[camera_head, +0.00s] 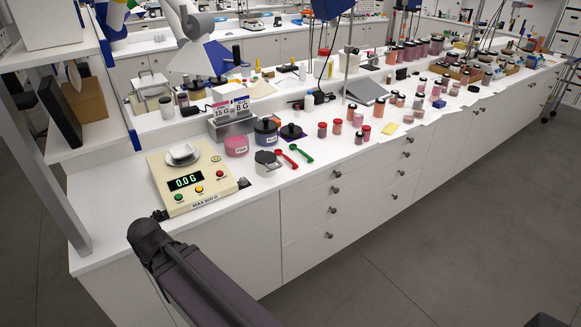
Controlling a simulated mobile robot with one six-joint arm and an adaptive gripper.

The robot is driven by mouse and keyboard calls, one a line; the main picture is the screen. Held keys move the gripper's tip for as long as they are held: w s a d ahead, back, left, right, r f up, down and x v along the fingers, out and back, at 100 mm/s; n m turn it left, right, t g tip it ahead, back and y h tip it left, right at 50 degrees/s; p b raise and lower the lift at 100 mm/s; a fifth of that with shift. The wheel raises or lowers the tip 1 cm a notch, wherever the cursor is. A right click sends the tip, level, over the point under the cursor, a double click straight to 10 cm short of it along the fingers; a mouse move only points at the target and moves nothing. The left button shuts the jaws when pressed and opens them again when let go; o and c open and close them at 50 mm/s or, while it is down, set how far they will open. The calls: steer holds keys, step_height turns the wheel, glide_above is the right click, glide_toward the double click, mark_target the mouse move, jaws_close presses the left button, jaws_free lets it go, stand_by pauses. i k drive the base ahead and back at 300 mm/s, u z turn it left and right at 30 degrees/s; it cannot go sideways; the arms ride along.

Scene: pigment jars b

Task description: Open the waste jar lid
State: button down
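A small jar (267,168) with a pale, see-through body and a dark grey lid stands on the white counter, right of the scale. Its lid (267,157) appears to sit on top of it. I cannot read a label on it, so I cannot tell surely that it is the waste jar. A pink jar (236,147) and a dark blue jar (266,134), both labelled, stand behind it. My dark arm shows at the bottom, in front of the counter. My gripper is not visible.
A beige scale (197,190) reading 0.0 G bears a white dish (182,153). A red spoon (286,158) and a green spoon (302,153) lie right of the small jar. Several red-capped jars (337,127) stand farther right.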

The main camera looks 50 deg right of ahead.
mark_target(266, 157)
steer(key=z, duration=1.3)
steer(key=k, duration=0.95)
steer(key=i, duration=0.65)
